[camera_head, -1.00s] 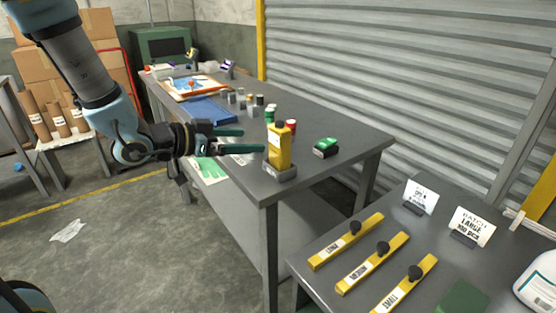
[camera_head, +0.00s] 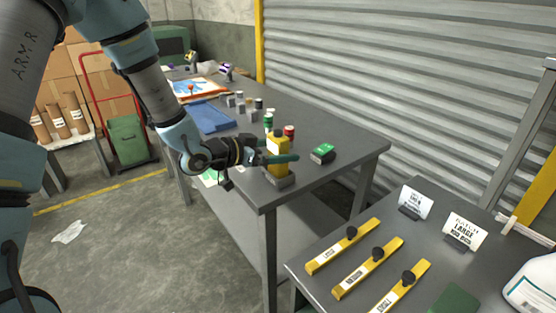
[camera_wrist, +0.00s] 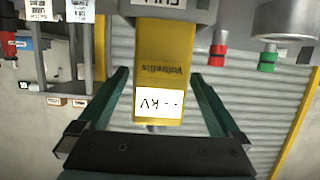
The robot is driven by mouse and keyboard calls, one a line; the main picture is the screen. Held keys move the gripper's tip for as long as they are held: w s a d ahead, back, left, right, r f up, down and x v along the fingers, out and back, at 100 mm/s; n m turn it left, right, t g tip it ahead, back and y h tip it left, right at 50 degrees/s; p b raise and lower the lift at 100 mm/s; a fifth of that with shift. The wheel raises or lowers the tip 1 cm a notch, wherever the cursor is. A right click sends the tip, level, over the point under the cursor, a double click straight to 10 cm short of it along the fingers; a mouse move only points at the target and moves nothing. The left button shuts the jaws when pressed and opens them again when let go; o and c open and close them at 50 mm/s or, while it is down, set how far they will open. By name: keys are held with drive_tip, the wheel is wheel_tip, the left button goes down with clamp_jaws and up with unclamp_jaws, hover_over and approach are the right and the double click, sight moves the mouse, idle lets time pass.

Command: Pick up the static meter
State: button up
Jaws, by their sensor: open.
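The static meter (camera_head: 277,143) is a yellow handheld device standing upright in a grey holder (camera_head: 279,180) at the near corner of the long grey table. My gripper (camera_head: 282,150) is open, with one green finger on each side of the meter. In the wrist view, gaps show between the meter and both fingers of my gripper (camera_wrist: 160,105). One finger hides part of the meter in the head view.
A green-topped block (camera_head: 323,153) lies right of the meter. Green and red-topped containers (camera_head: 289,132) stand just behind it. A blue tray (camera_head: 212,117) is farther back. A nearer table (camera_head: 330,250) holds yellow bars and signs. A shutter wall (camera_head: 420,80) runs behind.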

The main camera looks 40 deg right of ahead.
drive_tip(key=shift+c, duration=0.2)
drive_tip(key=c, duration=1.5)
